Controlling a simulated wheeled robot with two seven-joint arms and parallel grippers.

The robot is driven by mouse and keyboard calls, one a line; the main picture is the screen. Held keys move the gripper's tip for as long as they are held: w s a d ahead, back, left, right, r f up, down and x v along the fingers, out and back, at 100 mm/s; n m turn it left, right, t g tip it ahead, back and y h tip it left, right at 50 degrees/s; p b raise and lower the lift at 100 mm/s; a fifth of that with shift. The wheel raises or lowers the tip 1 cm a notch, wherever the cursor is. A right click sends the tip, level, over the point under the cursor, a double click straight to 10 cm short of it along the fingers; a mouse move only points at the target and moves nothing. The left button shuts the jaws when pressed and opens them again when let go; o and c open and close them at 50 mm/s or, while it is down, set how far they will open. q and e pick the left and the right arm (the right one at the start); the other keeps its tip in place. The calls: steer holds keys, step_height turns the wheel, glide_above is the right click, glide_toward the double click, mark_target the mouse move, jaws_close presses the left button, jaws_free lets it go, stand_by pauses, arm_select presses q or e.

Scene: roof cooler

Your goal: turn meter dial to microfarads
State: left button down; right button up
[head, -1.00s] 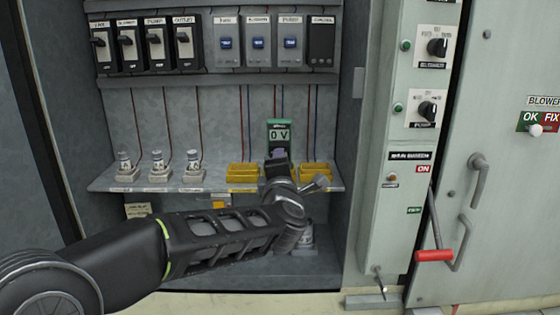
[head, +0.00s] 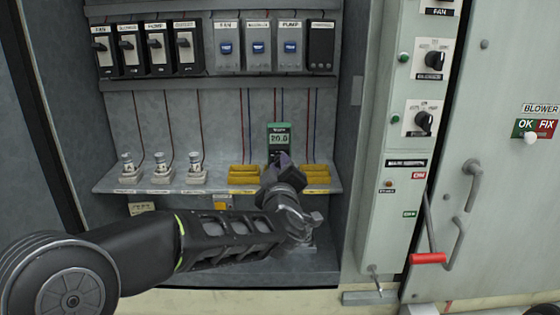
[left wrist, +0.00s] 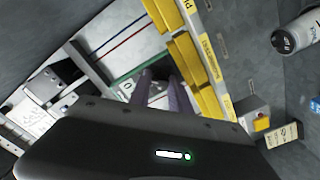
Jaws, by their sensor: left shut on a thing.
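The green meter (head: 280,132) stands upright on the cabinet shelf between yellow blocks. Its lit screen seems to read 20.0, with small print I cannot make out. My left gripper (head: 281,158) is at the lower front of the meter and hides its dial in the head view. In the left wrist view, the two purple-grey fingers of my left gripper (left wrist: 161,92) reach to the meter's face and are shut on its dial, which is mostly hidden between them. The meter's green edge (left wrist: 125,83) shows beside the fingers. My right gripper is not in view.
Yellow blocks (head: 243,174) flank the meter closely on the shelf (head: 218,184). Several white cylindrical parts (head: 164,163) stand to the left. Switches (head: 130,48) hang above. A red-handled lever (head: 428,258) is at the right, outside the cabinet.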

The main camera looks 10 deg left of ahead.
arm_select(q)
steer(key=m+p, duration=0.1)
steer(key=m, duration=0.3)
steer(key=shift+f+p, duration=0.1)
steer(key=shift+p, duration=0.2)
stand_by(0.3)
steer(key=c, duration=1.2)
jaws_free()
steer(key=b+v, duration=0.2)
steer(key=v, duration=0.5)
steer(key=shift+s+d, duration=0.1)
steer(key=shift+s, duration=0.3)
